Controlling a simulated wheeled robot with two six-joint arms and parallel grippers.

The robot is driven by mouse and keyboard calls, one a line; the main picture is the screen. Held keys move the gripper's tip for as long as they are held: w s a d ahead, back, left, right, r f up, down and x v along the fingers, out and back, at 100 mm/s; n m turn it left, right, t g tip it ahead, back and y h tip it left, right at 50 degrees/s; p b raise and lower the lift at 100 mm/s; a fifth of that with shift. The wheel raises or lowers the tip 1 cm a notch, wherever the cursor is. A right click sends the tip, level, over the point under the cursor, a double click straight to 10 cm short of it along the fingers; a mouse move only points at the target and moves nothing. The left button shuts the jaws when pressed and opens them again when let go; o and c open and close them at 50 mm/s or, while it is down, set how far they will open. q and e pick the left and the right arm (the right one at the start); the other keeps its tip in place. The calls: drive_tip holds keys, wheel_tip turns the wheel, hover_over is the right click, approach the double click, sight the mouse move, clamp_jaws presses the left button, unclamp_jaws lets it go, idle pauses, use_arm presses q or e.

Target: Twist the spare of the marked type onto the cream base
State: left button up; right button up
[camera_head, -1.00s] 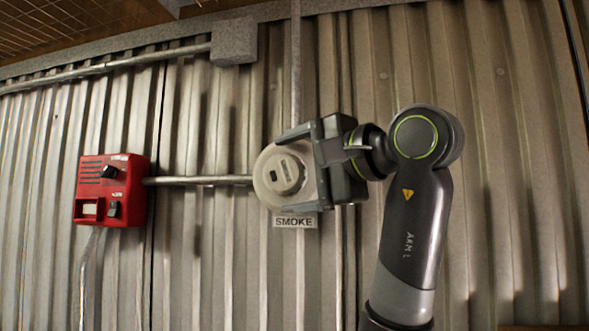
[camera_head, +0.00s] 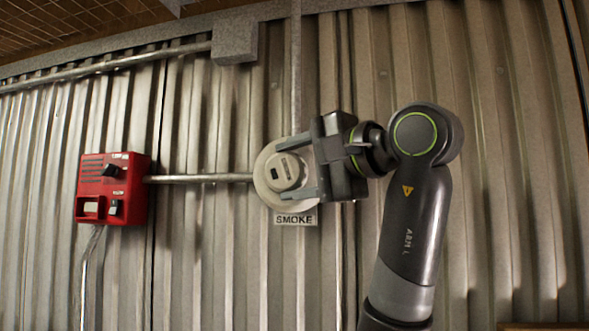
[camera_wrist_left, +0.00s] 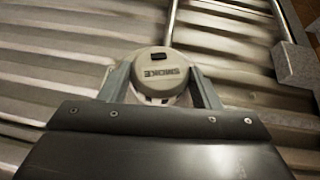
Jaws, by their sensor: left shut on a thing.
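A round pale detector head (camera_head: 284,172) sits against the cream base (camera_head: 262,187), a wider disc on the corrugated wall above a SMOKE label (camera_head: 296,219). In the left wrist view the head (camera_wrist_left: 160,76) shows the word SMOKE and a small dark window on its face. My left gripper (camera_head: 297,169) is shut on the head, with one finger on each side of it. The wrist view shows the same two fingers (camera_wrist_left: 160,88) against its sides. Whether the head is locked to the base cannot be seen. My right gripper is not in view.
A red box (camera_head: 113,188) with a black knob is on the wall at the left, joined to the base by a grey conduit (camera_head: 200,178). A grey junction box (camera_head: 234,42) is above. The wall right of my arm is clear.

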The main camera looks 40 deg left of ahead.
use_arm(q)
drive_tip(key=shift+m+y+b, duration=0.7)
drive_tip(key=shift+y+b, duration=0.5)
drive_tip(key=shift+b, duration=1.15)
drive_tip(key=o, duration=0.8)
drive_tip(key=shift+w, duration=0.1)
drive_tip(key=o, duration=0.3)
drive_tip(key=shift+w+a, duration=0.1)
